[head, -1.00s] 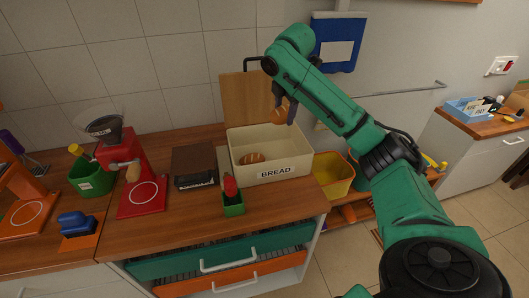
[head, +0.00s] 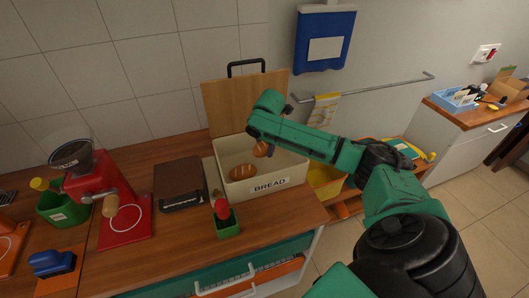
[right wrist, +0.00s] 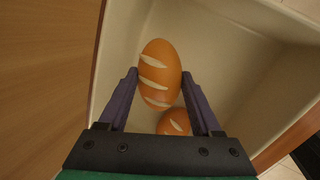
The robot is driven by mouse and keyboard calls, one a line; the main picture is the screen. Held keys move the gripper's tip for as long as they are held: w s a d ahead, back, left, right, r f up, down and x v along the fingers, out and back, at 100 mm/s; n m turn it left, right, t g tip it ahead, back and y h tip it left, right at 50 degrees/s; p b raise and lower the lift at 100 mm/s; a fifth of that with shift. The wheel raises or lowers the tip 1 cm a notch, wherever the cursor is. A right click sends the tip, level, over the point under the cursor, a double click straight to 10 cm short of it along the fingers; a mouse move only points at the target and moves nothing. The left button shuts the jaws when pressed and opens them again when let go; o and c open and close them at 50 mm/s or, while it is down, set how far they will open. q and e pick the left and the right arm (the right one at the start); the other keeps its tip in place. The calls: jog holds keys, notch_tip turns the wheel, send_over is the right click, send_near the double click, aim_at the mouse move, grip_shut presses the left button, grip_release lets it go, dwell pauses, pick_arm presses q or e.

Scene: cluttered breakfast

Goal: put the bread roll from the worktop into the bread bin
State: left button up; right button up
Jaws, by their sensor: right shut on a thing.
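The cream bread bin (head: 290,172), labelled BREAD, stands open on the worktop, its wooden lid (head: 225,103) upright behind it. My right gripper (right wrist: 160,78) is shut on a brown bread roll (right wrist: 159,62) with pale slashes. In the head view this roll (head: 260,150) hangs over the bin's opening, partly hidden by my arm. A second roll (head: 242,171) lies on the bin floor; the right wrist view shows part of it (right wrist: 174,123) below the held one. My left gripper is not in view.
A brown flat box (head: 180,182) and a green pot with a red top (head: 227,222) stand beside the bin. A red grinder (head: 95,190) stands farther left. A yellow bin (head: 325,182) is right of the worktop.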

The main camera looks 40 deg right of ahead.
aim_at(265, 153)
notch_tip(265, 153, down, 4)
jog(key=shift+s+r, duration=0.15)
jog(key=o, duration=1.4)
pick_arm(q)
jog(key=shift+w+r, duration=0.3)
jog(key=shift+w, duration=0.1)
pick_arm(e)
jog(key=shift+a+r, duration=0.1)
jog(key=shift+r, duration=0.05)
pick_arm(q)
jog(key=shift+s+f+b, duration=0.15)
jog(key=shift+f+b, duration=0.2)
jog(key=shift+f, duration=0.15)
pick_arm(e)
jog(key=v, duration=1.1)
jog(key=shift+s+r, duration=0.1)
jog(key=shift+r, duration=0.25)
